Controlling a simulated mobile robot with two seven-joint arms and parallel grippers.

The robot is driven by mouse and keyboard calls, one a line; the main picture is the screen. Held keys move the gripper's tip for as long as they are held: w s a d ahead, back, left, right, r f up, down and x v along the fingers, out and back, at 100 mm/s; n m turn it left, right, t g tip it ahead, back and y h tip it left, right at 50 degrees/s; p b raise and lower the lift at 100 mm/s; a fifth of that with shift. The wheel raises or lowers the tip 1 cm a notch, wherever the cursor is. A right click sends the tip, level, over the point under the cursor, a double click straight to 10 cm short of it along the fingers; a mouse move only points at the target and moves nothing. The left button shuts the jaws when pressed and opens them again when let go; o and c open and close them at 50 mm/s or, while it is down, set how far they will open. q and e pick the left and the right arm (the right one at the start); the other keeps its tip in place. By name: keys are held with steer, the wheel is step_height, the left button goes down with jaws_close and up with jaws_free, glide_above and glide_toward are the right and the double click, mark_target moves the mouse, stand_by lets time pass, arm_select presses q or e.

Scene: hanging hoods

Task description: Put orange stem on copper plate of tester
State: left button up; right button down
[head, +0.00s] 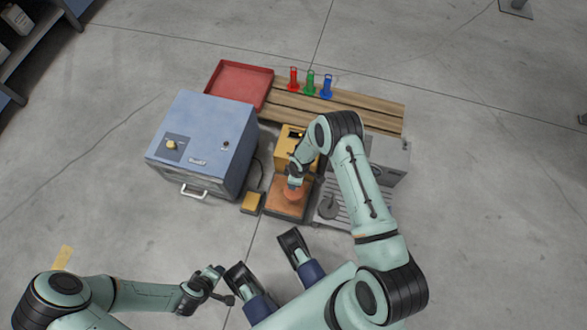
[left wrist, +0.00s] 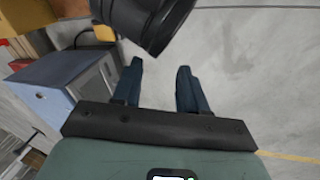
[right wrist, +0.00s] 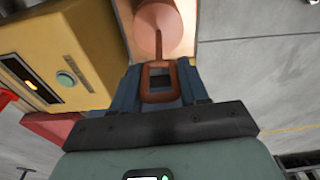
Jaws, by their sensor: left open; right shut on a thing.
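The orange stem (right wrist: 163,30) has a square loop handle and a round base. My right gripper (right wrist: 160,88) is shut on the loop. In the head view the orange stem (head: 292,194) is over the copper plate (head: 285,208), at the front of the yellow tester (head: 290,152). The plate (right wrist: 208,28) shows beside the stem's base in the right wrist view. I cannot tell whether the base touches it. My right gripper (head: 294,182) partly hides the stem. My left gripper (head: 217,279) is open and empty, low and left of the tester; its fingers (left wrist: 158,80) are spread.
A blue-grey box oven (head: 205,140) stands left of the tester. Behind are a red tray (head: 240,82) and a wooden slatted board (head: 350,108) with red (head: 293,78), green (head: 310,82) and blue (head: 327,86) stems. A grey slatted fixture (head: 350,205) stands right.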

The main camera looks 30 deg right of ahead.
step_height(320, 180, down, 4)
steer(key=shift+f+b, duration=0.15)
steer(key=shift+b, duration=0.45)
arm_select(q)
steer(key=shift+w+a+f+t, duration=0.25)
steer(key=shift+w+f, duration=0.1)
steer(key=shift+w, duration=0.15)
steer(key=shift+w+a+f+t, duration=0.15)
steer(key=shift+w+a+f, duration=0.15)
steer(key=shift+w, duration=0.15)
arm_select(e)
steer(key=shift+f, duration=0.15)
steer(key=c, duration=0.6)
jaws_free()
arm_select(q)
steer(key=shift+f, duration=0.15)
arm_select(e)
steer(key=shift+o, duration=0.2)
